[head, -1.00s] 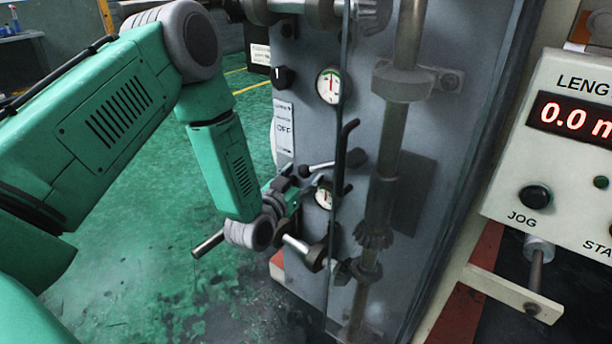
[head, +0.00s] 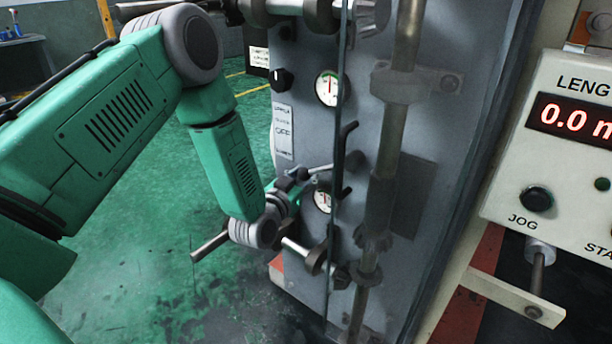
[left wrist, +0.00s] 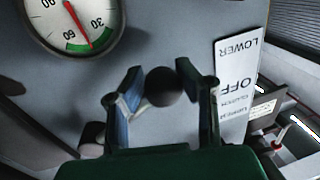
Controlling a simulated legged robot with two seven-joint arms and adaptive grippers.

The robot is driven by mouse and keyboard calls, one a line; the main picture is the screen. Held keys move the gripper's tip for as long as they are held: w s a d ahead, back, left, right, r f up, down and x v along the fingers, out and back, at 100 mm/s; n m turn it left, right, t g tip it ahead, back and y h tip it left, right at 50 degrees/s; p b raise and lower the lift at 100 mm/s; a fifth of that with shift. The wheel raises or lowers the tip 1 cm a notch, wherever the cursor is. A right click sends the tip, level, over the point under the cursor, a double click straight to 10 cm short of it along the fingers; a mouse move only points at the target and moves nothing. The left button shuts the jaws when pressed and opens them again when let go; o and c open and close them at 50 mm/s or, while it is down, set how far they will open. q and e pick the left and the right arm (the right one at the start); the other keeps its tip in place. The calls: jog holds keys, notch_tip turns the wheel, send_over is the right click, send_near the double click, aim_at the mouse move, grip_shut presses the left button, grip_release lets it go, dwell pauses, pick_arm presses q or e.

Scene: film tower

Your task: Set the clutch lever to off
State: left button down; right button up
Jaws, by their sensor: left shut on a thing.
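The clutch lever (head: 320,168) is a thin rod on the front of the grey machine, with a dark round knob at its left end. The knob shows in the left wrist view (left wrist: 163,87). My left gripper (head: 300,175) is at the knob, with one finger on each side of it in the left wrist view (left wrist: 162,100); it is shut on the lever. Left of the lever is a white label plate (head: 283,133) reading OFF; the wrist view shows it upside down with LOWER, OFF and CLUTCH (left wrist: 235,90). My right gripper is not in view.
Round gauges (head: 329,88) sit above and below the lever. A vertical shaft (head: 395,150) and a bent dark handle (head: 345,135) stand just right of it. A control box (head: 560,140) is at the right. Green floor lies open at the left.

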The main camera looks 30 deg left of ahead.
pick_arm(q)
jog(key=shift+d+r, duration=0.15)
jog(key=shift+r, duration=0.2)
